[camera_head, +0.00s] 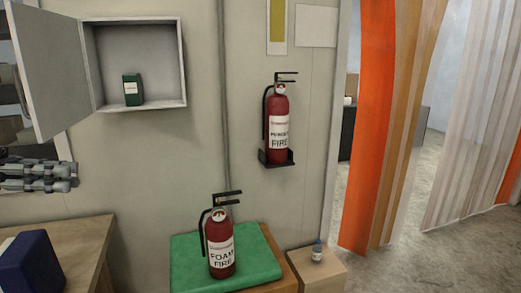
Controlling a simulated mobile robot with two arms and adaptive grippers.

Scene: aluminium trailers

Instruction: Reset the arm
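My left gripper (68,178) comes in at the left edge, in front of the wall and below the open wall cabinet (133,62). Its grey metal parts are partly cut off by the picture's edge, and I cannot tell whether it is open or shut. No held object shows at it. My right gripper is not in view.
A green box (132,90) stands in the cabinet, whose door is swung left. One fire extinguisher (279,125) hangs on the wall; another (220,250) stands on a green surface (262,262). A wooden table (85,240) holds a dark blue object (30,265).

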